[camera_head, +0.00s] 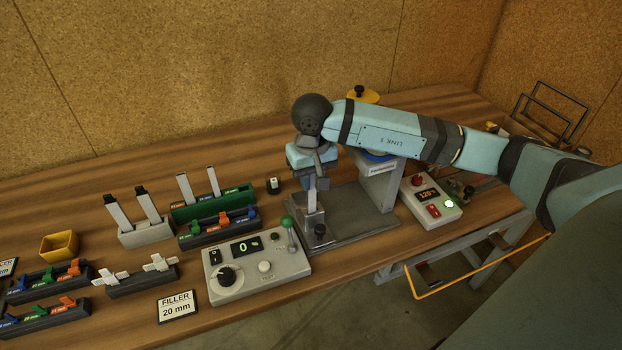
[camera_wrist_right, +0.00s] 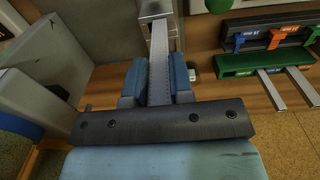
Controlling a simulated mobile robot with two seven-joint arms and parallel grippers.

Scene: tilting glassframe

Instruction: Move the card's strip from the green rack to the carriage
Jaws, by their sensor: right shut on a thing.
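My right gripper (camera_head: 313,170) is shut on a pale metal strip (camera_head: 312,198) and holds it upright over the carriage (camera_head: 315,222). In the right wrist view the strip (camera_wrist_right: 160,62) runs between the blue fingers (camera_wrist_right: 157,88) to the metal carriage block (camera_wrist_right: 154,10). Its far end meets the block; I cannot tell how deep it sits. The green rack (camera_head: 236,198) stands left of the carriage with two strips in it, and also shows in the wrist view (camera_wrist_right: 236,66). The card (camera_head: 177,306) reads "FILLER 20 mm". My left gripper is not in view.
A control box (camera_head: 256,268) with a green-knobbed lever stands left of the carriage. A grey rack (camera_head: 146,234) holds two black-tipped strips. A yellow bin (camera_head: 59,245) and racks of coloured clips lie left. Another box (camera_head: 431,205) stands right.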

